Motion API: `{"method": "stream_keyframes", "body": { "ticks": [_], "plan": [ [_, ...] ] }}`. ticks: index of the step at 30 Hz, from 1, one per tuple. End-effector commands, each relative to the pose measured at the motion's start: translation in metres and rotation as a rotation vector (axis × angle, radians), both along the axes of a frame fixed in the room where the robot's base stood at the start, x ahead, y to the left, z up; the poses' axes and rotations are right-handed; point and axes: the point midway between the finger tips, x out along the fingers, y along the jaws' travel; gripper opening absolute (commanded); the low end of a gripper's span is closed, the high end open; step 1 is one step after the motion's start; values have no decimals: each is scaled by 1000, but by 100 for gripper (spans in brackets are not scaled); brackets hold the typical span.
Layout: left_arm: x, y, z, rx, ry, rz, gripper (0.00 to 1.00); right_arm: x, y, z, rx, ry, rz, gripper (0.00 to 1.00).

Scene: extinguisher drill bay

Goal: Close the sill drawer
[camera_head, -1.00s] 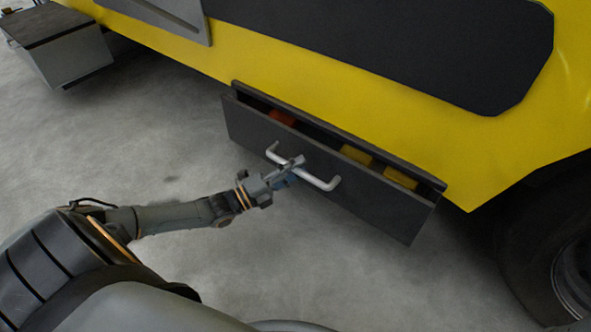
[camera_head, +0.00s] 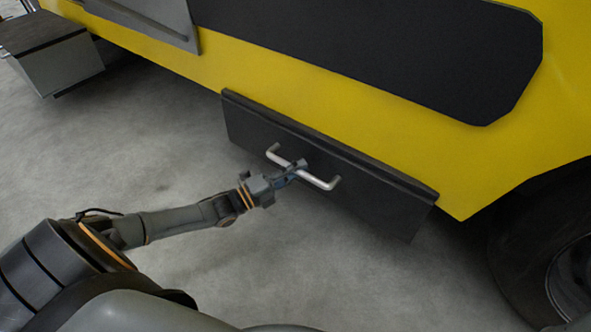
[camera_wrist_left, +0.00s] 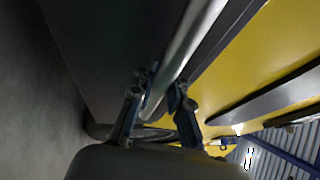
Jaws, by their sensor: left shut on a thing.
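The sill drawer (camera_head: 370,187) is a dark grey panel low on the yellow vehicle side. Its front sits up against the sill and no opening shows above it, so its contents are hidden. A silver bar handle (camera_head: 319,180) runs across its front. My left gripper (camera_head: 299,165) is shut on the handle near its middle. In the left wrist view the handle bar (camera_wrist_left: 188,45) passes between the two fingers of the left gripper (camera_wrist_left: 160,98), with the dark drawer front (camera_wrist_left: 105,50) beside it. My right gripper is not in view.
The yellow vehicle body (camera_head: 300,90) rises above the drawer. A black wheel (camera_head: 555,255) stands at the right. A grey step box (camera_head: 62,68) juts out at the upper left. The concrete floor (camera_head: 130,155) in front is clear.

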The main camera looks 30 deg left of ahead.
Motion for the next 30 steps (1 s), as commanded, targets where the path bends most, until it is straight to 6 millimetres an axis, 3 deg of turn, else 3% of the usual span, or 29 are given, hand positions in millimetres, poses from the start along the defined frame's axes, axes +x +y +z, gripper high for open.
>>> {"method": "stream_keyframes", "body": {
  "ticks": [1, 2, 5, 17, 30],
  "plan": [
    [1, 2, -1, 2, 4, 6, 0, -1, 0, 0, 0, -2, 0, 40],
    [1, 2, -1, 3, 4, 7, 21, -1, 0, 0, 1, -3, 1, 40],
    [1, 2, -1, 3, 3, 6, 39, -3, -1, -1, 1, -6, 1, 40],
    [-6, 5, -2, 2, 3, 3, 39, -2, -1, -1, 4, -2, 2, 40],
    [-81, 43, -18, 4, 6, 3, 39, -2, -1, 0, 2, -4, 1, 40]
  ]
}}
